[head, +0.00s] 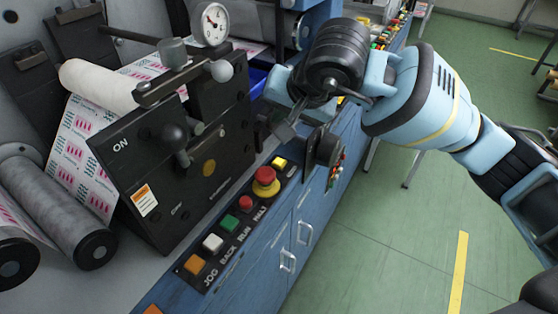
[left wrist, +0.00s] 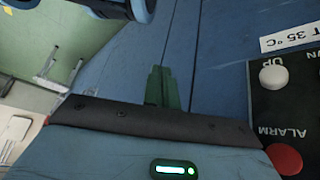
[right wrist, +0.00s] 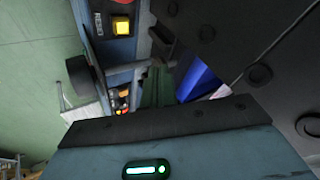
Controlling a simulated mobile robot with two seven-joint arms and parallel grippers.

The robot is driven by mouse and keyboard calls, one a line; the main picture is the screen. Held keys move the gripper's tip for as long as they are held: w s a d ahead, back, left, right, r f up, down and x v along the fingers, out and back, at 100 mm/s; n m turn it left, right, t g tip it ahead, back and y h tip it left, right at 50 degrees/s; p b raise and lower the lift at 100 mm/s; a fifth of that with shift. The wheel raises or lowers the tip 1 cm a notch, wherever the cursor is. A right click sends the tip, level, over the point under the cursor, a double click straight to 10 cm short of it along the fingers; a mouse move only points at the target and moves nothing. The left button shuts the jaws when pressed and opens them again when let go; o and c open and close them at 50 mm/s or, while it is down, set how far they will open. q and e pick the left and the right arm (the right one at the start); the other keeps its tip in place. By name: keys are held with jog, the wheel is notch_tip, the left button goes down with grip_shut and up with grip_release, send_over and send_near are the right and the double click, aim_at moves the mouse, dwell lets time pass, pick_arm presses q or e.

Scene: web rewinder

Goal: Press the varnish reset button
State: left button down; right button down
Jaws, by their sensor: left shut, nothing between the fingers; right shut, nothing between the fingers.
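A yellow button (head: 279,162) sits at the far end of the black button strip, just beyond the red mushroom button (head: 265,181). A yellow button (right wrist: 121,27) with a small label beside it also shows at the upper left of the right wrist view. My left gripper (left wrist: 163,88) is shut and empty before blue panels.
The strip (head: 215,257) carries several coloured buttons. A black dial box (head: 325,147) juts from the blue cabinet near my right gripper. A black lever plate (head: 180,160) stands left. An ALARM panel (left wrist: 285,115) shows in the left wrist view.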

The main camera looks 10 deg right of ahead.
jog(key=f, duration=0.1)
jog(key=b, duration=0.4)
send_over(281, 163)
notch_tip(281, 163, down, 6)
jog(key=shift+f, duration=0.1)
jog(key=shift+f+b, duration=0.3)
jog(key=shift+b, duration=0.05)
jog(key=shift+f, duration=0.2)
dwell(0.3)
dwell(0.7)
jog(key=shift+f, duration=0.1)
